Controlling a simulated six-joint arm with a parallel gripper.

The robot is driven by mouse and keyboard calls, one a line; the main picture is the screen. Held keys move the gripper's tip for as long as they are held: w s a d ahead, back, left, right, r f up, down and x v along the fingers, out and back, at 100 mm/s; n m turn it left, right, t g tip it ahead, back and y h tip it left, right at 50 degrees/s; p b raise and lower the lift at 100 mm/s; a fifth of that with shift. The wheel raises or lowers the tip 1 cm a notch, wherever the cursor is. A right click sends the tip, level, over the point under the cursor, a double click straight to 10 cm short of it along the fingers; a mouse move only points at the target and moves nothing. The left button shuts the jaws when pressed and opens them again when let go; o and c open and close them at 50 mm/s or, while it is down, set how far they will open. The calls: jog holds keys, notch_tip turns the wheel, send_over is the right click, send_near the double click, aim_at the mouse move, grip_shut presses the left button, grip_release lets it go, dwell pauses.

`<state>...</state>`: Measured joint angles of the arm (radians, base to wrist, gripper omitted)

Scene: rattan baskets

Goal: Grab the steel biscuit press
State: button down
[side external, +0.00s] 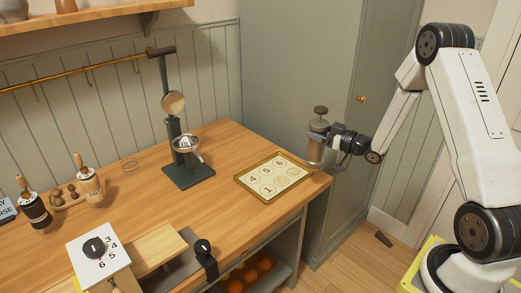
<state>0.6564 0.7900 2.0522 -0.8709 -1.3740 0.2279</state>
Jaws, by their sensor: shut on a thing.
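The steel biscuit press (317,146) is a grey metal cylinder with a dark knob on top, at the right of the side external view. It is upright, by the right end of the wooden counter. My gripper (331,138) reaches it from the right and is shut on it. The fingers are small and partly merged with the press in this view. The press appears raised above the counter's right corner, but I cannot tell how far its base is from the surface.
A framed board with numbered circles (263,192) lies left of the press. A dark green lever juicer (188,174) stands further left. A numbered dial box (99,257) is at the front left. A tall grey cabinet (290,70) stands close behind the press.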

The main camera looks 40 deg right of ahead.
aim_at(324, 131)
jog(key=shift+s+a+r, duration=0.25)
jog(key=shift+s+r, duration=0.15)
jog(key=shift+s, duration=0.35)
jog(key=shift+s+a+r, duration=0.2)
jog(key=shift+s+r, duration=0.15)
jog(key=shift+s, duration=0.35)
